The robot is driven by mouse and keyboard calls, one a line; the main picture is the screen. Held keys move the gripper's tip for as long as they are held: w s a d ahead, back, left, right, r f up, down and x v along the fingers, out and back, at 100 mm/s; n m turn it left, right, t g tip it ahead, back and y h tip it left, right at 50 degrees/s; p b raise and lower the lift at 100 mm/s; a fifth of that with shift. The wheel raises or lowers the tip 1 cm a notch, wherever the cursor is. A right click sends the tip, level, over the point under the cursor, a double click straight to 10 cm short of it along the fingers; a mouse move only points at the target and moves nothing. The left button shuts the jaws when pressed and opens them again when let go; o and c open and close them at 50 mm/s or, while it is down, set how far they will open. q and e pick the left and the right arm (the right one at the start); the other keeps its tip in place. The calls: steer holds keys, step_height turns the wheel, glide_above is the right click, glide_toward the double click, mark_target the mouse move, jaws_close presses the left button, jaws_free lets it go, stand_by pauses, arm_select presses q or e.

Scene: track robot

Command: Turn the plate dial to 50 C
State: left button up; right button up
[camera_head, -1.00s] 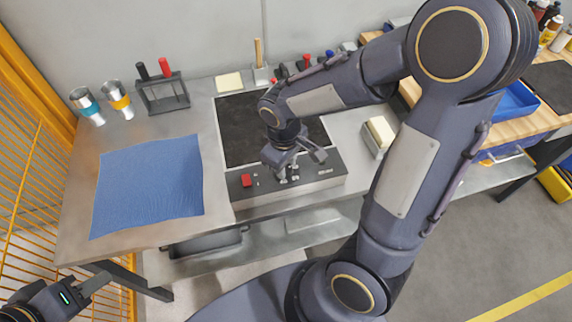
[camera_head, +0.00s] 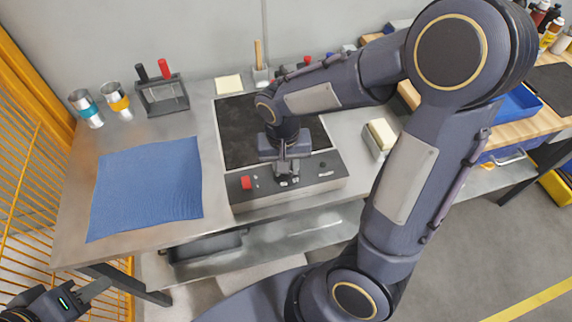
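The hot plate has a black top (camera_head: 240,150) and a grey front panel (camera_head: 318,181). The panel carries a red switch (camera_head: 246,183) at its left and a small dark knob (camera_head: 322,165) right of centre. My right gripper (camera_head: 286,178) points down at the panel's middle, between switch and knob. It is seen nearly edge-on and hides the controls beneath it, so I cannot tell whether it grips a dial. No dial reading is legible. My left gripper (camera_head: 98,289) is at the lower left, away from the plate, only partly in frame; its opening is unclear.
A blue cloth (camera_head: 147,190) lies left of the plate. Behind it are two metal cups (camera_head: 87,108) and a dark rack (camera_head: 163,97). A sponge in a holder (camera_head: 381,135) stands to the right. An orange mesh fence (camera_head: 35,190) borders the left.

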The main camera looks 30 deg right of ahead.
steer(key=shift+m, duration=0.6)
steer(key=o, duration=1)
steer(key=shift+r, duration=0.1)
steer(key=r, duration=0.4)
steer(key=r+p, duration=0.1)
steer(key=r, duration=0.2)
steer(key=shift+w+a+r, duration=0.1)
steer(key=shift+a+r, duration=0.1)
steer(key=shift+r, duration=0.15)
steer(key=s+r+n+t+y, duration=0.1)
steer(key=s+r+t, duration=0.1)
steer(key=s, duration=0.2)
steer(key=s+r+n+t+y+p, duration=0.1)
steer(key=s+r+n+t+y, duration=0.1)
steer(key=s, duration=0.2)
steer(key=s+r+n+t+y+p, duration=0.1)
steer(key=s, duration=0.3)
steer(key=shift+s+a+r+t, duration=0.35)
steer(key=shift+s+r+t, duration=0.05)
